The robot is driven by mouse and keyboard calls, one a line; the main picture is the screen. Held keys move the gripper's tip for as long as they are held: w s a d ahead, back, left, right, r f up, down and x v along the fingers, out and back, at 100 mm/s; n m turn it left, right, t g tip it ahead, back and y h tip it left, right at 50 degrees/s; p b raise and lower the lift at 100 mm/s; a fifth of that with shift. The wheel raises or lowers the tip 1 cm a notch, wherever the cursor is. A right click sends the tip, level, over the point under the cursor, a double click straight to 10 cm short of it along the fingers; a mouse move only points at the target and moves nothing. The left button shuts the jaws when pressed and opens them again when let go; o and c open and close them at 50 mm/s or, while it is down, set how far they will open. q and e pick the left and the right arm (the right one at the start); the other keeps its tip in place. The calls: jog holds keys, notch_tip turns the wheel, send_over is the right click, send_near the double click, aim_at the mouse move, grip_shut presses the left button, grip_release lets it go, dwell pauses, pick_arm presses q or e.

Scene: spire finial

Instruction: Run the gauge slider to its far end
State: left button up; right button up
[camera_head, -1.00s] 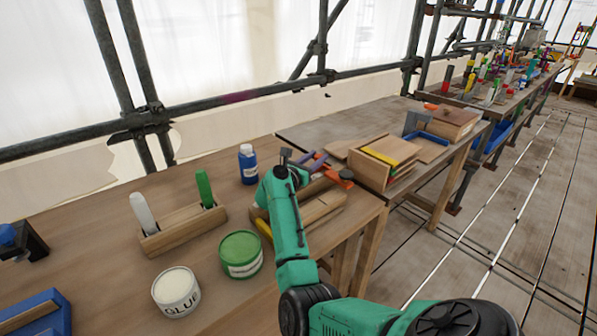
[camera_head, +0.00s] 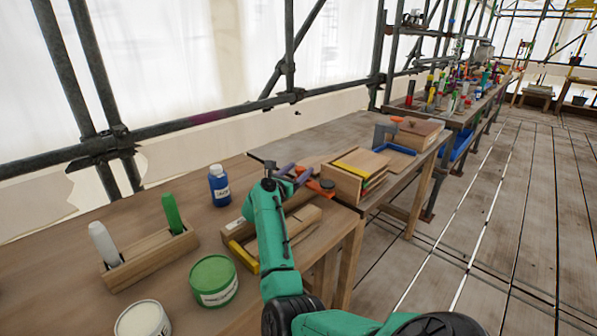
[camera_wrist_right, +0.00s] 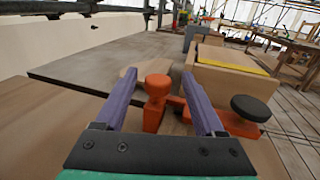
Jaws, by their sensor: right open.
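An orange gauge part with an upright rounded knob (camera_wrist_right: 156,92) stands between the two purple fingers of my right gripper (camera_wrist_right: 158,75) in the wrist view. The fingers are open, one on each side of it; I cannot tell whether either touches it. An orange piece with a black round knob (camera_wrist_right: 250,107) sits just right of the right finger. In the head view my right gripper (camera_head: 296,172) is at the bench's far right end, beside the orange piece (camera_head: 322,187). The gauge's rail is mostly hidden by the fingers and gripper body. My left gripper is not in view.
A wooden box with a yellow strip (camera_head: 350,180) stands just beyond the gripper. A wooden block (camera_head: 305,222) lies beside my arm. A blue bottle (camera_head: 219,186), green tin (camera_head: 213,281), white glue pot (camera_head: 143,320) and marker holder (camera_head: 150,258) stand to the left.

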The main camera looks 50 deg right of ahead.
jog(key=p+v, duration=0.2)
jog(key=v, duration=0.4)
jog(key=shift+v, duration=2.75)
jog(key=shift+f, duration=0.2)
